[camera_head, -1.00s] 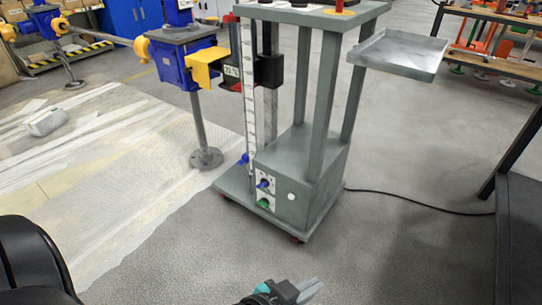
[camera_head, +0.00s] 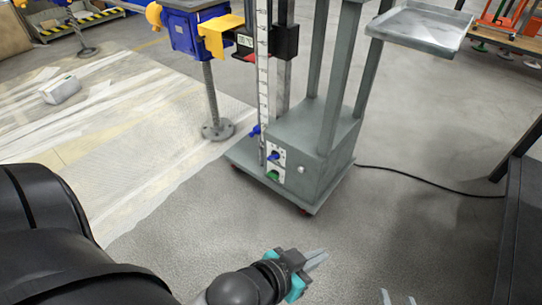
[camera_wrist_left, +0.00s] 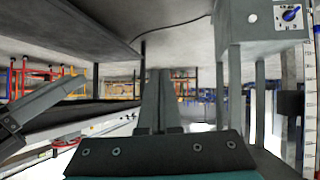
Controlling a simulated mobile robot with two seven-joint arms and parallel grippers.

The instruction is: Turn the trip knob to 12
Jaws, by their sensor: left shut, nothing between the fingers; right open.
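A blue knob (camera_head: 274,155) sits on a white dial panel low on the grey-green wheeled stand (camera_head: 322,160). Below it is a green knob (camera_head: 272,175), and another blue knob (camera_head: 255,130) is at the graduated column. I cannot tell by label which is the trip knob. In the left wrist view a blue knob (camera_wrist_left: 290,14) with dial marks shows upside down at top right; its setting is too small to read. My left gripper (camera_head: 322,255) is shut and empty, apart from the stand. My right gripper (camera_head: 399,299) is open at the bottom edge.
A grey tray (camera_head: 422,28) juts from the stand's right side. A black cable (camera_head: 430,182) runs right across the floor. A blue screw jack (camera_head: 195,35) stands on a post at left. A dark bench (camera_head: 515,230) is at right. Floor before the stand is clear.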

